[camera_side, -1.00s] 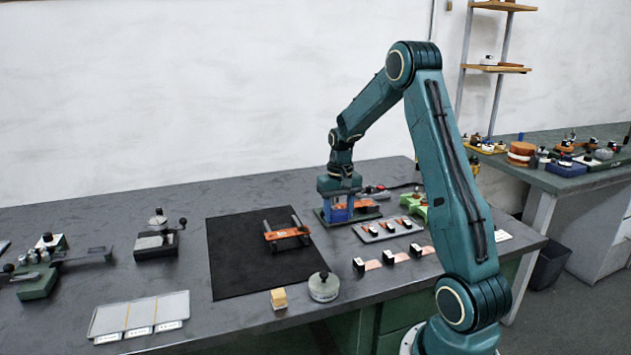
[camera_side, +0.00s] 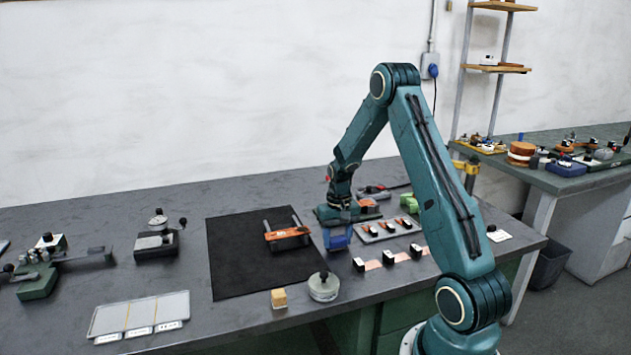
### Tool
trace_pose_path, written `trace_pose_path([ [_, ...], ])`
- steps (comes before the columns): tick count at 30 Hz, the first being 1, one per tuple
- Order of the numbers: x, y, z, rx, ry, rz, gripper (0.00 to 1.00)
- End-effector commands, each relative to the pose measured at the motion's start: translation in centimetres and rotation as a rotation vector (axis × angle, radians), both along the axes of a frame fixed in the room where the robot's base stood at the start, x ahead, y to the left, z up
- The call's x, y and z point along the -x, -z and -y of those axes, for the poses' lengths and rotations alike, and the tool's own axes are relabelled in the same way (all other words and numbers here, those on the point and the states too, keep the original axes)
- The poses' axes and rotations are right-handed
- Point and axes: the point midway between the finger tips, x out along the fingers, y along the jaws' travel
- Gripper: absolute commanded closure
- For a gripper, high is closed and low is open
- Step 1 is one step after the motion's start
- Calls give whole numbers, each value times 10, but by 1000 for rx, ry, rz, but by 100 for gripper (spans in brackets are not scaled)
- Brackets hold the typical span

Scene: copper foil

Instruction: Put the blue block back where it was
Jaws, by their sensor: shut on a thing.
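The blue block (camera_side: 337,242) is low over the bench, just right of the black mat and left of the grey tray. My gripper (camera_side: 337,229) points down and is shut on it from above. The fingertips are small and partly hidden. I cannot tell whether the block touches the bench. A dark green base with an orange piece (camera_side: 368,206) lies directly behind my gripper, partly covered by it.
The black mat (camera_side: 235,262) holds an orange-topped frame (camera_side: 287,236). The grey tray (camera_side: 366,238) carries several small parts. Several black-and-white clips (camera_side: 388,257) lie in front of it. A round grey weight (camera_side: 323,288) and a yellow block (camera_side: 279,298) stand near the front edge.

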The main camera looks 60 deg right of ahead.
Motion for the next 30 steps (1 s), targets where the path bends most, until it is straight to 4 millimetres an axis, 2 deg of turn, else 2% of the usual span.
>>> trace_pose_path([
  [14,0,6,0,1,0,1,70],
  [15,0,6,0,1,0,1,48],
  [18,0,6,0,1,0,1,30],
  [30,0,3,0,1,0,1,30],
])
